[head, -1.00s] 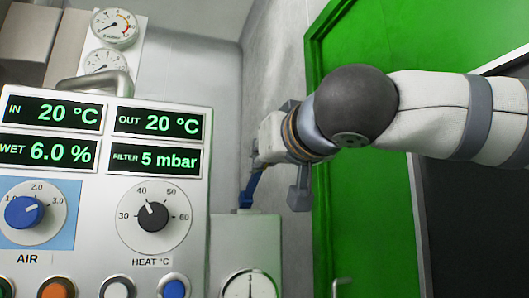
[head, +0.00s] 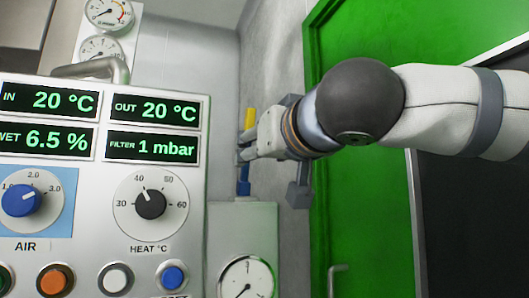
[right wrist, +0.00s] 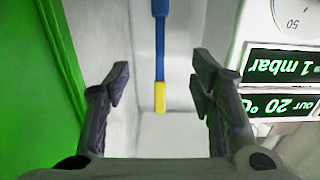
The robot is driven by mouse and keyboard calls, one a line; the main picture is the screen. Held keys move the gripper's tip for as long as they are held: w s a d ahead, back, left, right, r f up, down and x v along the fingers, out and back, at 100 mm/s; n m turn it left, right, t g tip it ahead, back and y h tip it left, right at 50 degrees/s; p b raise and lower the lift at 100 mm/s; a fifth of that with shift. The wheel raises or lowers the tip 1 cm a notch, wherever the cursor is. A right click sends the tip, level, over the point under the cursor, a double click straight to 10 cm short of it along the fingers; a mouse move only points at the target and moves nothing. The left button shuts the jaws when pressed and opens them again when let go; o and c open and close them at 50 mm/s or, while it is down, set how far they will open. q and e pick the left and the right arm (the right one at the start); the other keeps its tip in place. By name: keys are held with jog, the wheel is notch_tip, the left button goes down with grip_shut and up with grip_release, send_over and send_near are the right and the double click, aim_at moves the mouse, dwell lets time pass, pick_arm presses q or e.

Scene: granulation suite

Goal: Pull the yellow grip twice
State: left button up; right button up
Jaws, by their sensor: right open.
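The yellow grip (head: 249,118) shows just above my right gripper in the head view, at the end of a blue lever (head: 243,187) whose lower part shows below the gripper. In the right wrist view the yellow grip (right wrist: 160,97) hangs from the blue lever (right wrist: 160,40), midway between the fingers in the picture. My right gripper (head: 243,154) is open. Its two fingers in the right wrist view (right wrist: 160,78) stand wide apart, with clear gaps to the grip on both sides. My left gripper is not in view.
A control panel (head: 105,180) with readouts, knobs and buttons stands at the left. A dial gauge (head: 246,278) is below the lever. A green door (head: 365,210) stands behind my right arm. Bare wall (head: 270,60) lies between panel and door.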

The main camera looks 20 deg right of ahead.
jog(key=s, duration=0.9)
jog(key=shift+d, duration=0.15)
